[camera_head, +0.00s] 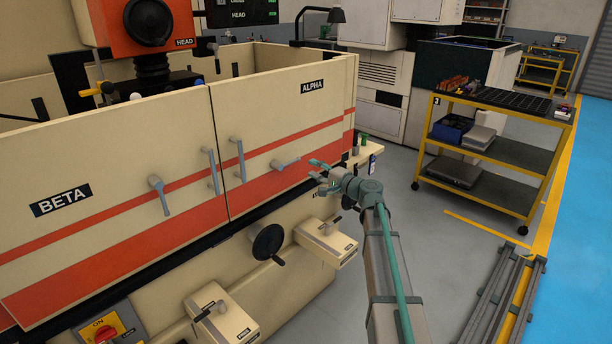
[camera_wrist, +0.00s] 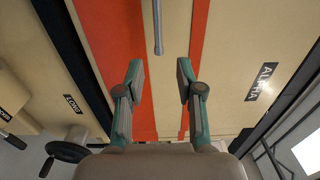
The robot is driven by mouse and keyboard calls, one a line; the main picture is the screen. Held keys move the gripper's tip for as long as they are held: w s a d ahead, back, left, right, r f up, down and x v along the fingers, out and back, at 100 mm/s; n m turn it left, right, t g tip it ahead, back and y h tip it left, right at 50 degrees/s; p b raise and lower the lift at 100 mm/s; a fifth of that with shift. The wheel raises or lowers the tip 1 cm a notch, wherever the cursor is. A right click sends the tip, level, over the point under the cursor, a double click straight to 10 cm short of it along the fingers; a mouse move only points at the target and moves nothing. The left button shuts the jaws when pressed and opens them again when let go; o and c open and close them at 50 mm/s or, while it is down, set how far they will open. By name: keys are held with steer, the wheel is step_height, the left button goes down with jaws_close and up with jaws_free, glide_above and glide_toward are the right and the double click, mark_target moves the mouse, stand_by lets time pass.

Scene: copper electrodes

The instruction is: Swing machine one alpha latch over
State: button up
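The alpha latch (camera_head: 286,163) is a grey lever on the cream door panel labelled ALPHA (camera_head: 312,87). The rest of the latch is cut off by the top edge of that view.
Two upright grey handles (camera_head: 240,160) (camera_head: 212,171) flank the door seam. A BETA door (camera_head: 62,199) with its own grey latch (camera_head: 158,194) is at left. A black handwheel (camera_head: 268,242) sits below. A cart (camera_head: 500,150) stands right, with clear floor between.

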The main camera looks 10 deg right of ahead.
mark_target(296, 161)
steer(key=p+x, duration=0.2)
steer(key=x, duration=0.5)
steer(key=shift+w+a, duration=0.2)
steer(key=shift+w, duration=0.05)
steer(key=shift+w+a+p, duration=0.2)
steer(key=shift+w+p, duration=0.05)
steer(key=shift+p, duration=0.05)
steer(key=shift+s+f, duration=0.1)
steer(key=shift+f, duration=0.05)
steer(key=shift+w+a+b, duration=0.1)
steer(key=shift+w+b, duration=0.2)
steer(key=shift+b, duration=0.2)
jaws_close()
